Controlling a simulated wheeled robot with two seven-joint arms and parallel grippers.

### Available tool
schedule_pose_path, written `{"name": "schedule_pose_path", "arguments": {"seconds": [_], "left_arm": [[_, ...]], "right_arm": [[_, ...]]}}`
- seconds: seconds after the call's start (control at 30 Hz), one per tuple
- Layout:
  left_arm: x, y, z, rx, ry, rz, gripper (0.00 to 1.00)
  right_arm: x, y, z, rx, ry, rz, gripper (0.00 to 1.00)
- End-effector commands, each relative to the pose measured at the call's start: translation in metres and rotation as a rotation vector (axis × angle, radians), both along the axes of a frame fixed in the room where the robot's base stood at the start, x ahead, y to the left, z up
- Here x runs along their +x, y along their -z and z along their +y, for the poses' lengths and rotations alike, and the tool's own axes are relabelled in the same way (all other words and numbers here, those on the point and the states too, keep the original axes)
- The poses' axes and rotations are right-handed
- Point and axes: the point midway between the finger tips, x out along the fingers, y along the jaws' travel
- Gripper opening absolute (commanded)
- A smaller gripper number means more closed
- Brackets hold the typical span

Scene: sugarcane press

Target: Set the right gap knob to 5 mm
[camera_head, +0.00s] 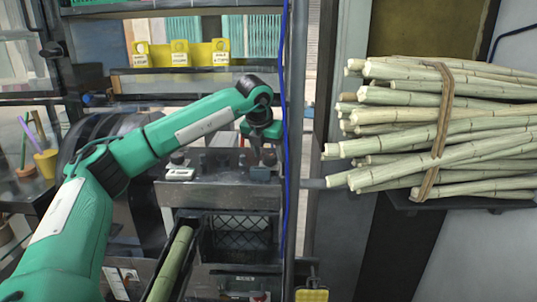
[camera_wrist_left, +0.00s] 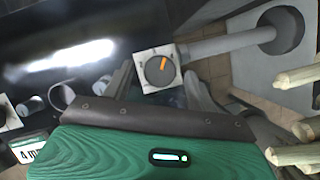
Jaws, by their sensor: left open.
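My left gripper (camera_head: 264,152) hangs over the right end of the press's grey front block (camera_head: 222,190), at the right gap knob (camera_wrist_left: 160,66). In the left wrist view this knob is a round dark dial on a white square plate, with an orange pointer mark. The open grey fingers stand on either side below it; contact cannot be told. The left gap knob (camera_head: 178,158) stands further left, above a white label (camera_head: 180,174). In the left wrist view a label (camera_wrist_left: 28,148) reads "4 m", partly cut off. No right-hand readout is legible. My right gripper is not in view.
A bundle of tied cane (camera_head: 440,130) lies on a shelf at the right. A blue cable (camera_head: 284,120) runs down beside my gripper. A cane piece (camera_head: 170,265) lies in a trough below the press. Yellow holders (camera_head: 180,54) stand on the back shelf.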

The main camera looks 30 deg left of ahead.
Motion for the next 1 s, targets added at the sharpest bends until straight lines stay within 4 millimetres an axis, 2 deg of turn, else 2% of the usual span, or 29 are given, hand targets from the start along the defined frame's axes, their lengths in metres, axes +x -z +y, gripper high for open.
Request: {"name": "schedule_pose_path", "arguments": {"seconds": [0.13,0.4,0.47,0.63,1.0], "left_arm": [[0.0033,0.0084,0.0006,0.0,0.0,0.0,0.58],[0.0038,0.0093,0.0006,0.0,0.0,0.0,0.58],[0.0038,0.0092,0.0006,0.0,0.0,0.0,0.48],[0.0037,0.0091,0.0006,0.0,0.0,0.0,0.15],[0.0036,0.0081,0.0013,-0.002,0.048,0.0,0.14]], "right_arm": [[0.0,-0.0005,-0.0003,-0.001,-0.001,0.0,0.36],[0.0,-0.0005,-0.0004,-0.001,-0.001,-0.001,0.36],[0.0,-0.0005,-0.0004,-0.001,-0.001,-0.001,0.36],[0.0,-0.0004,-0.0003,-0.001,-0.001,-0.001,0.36],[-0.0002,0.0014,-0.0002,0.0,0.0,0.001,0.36]]}}
